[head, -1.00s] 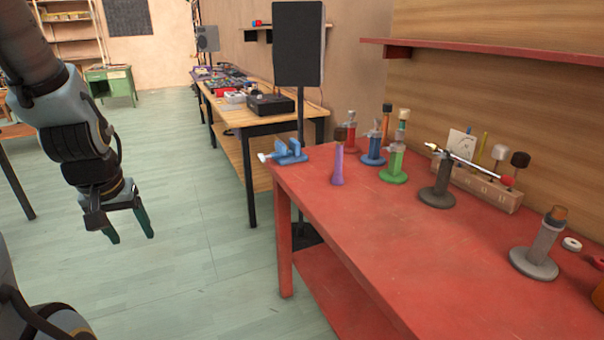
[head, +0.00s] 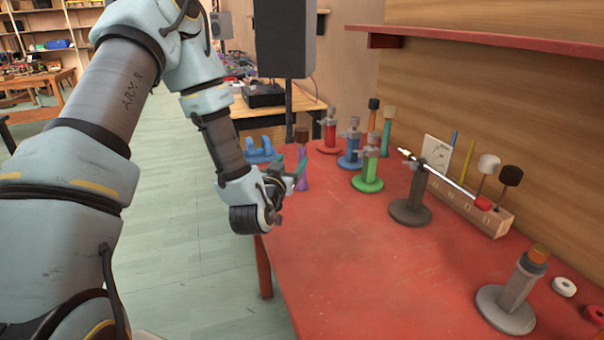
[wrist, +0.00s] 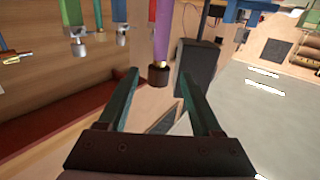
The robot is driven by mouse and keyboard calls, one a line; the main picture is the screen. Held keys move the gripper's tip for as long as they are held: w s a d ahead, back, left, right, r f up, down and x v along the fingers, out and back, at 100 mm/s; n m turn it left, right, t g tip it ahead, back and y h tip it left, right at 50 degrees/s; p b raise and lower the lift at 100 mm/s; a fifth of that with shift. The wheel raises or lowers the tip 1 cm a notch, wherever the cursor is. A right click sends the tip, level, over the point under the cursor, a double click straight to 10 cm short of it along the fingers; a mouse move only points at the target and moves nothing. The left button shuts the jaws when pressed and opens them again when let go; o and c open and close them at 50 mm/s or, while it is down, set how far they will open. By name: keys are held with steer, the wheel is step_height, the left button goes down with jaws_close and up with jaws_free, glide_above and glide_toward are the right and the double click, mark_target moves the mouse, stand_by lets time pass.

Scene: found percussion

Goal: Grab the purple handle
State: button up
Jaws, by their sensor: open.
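The purple handle (head: 302,183) stands upright near the far left corner of the red table, with a brown top. My gripper (head: 290,168) is at its near left side and partly covers it in the head view. In the wrist view, which looks upside down, the purple handle (wrist: 162,38) hangs from the top edge. Its brown end shows between the two teal fingertips of my gripper (wrist: 157,78). The jaws are open and empty. I cannot tell whether the handle is between the fingers in depth or just beyond them.
A blue vise (head: 260,150) is at the table's left edge. A dark grey stand (head: 411,208) holds a rod. The table's front middle is clear.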

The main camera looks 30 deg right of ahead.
mark_target(300, 148)
steer(key=p+x, duration=0.4)
steer(key=x, duration=0.5)
steer(key=shift+w+d, duration=0.2)
steer(key=shift+w, duration=0.1)
steer(key=shift+c, duration=0.2)
jaws_close()
stand_by(0.9)
